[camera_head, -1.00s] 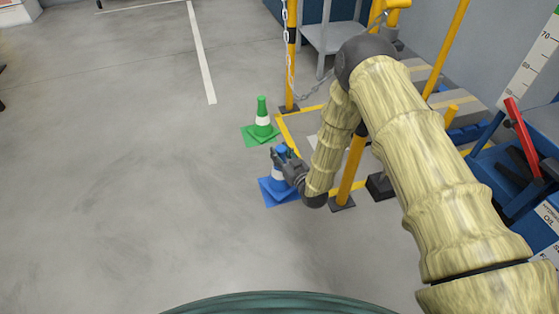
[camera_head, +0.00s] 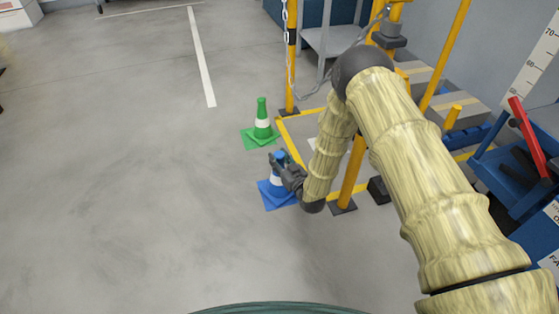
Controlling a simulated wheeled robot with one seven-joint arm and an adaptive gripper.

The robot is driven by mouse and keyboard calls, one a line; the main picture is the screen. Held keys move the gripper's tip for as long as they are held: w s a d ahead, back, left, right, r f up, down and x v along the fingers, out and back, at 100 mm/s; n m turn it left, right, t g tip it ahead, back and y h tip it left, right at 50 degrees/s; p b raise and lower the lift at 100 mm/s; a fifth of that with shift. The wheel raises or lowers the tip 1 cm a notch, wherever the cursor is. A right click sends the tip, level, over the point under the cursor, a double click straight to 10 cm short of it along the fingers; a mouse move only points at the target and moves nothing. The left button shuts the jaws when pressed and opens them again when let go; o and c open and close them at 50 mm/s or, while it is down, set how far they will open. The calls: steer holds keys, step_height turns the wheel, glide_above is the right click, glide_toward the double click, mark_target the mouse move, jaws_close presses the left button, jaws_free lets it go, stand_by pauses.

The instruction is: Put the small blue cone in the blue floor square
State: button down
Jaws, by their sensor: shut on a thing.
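The small blue cone (camera_head: 278,181) has a white band and a flat square blue base, and looks upright. My gripper (camera_head: 279,160) is shut on its upper part from the right, hiding some of it. I cannot tell whether the base touches the floor or hangs just above it. No separate blue floor square can be made out in this view.
A green cone (camera_head: 262,122) stands just behind the blue one. To the right are a yellow floor outline (camera_head: 290,144), a yellow post (camera_head: 351,172) with a dark foot, and a blue cart (camera_head: 515,185). The grey floor at left is clear.

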steer(key=shift+f, duration=0.15)
steer(key=c, duration=1)
jaws_free()
steer(key=shift+s+r, duration=0.1)
steer(key=shift+r, duration=0.1)
steer(key=p+v, duration=0.5)
steer(key=v, duration=0.7)
steer(key=shift+f, duration=0.1)
steer(key=shift+d, duration=0.1)
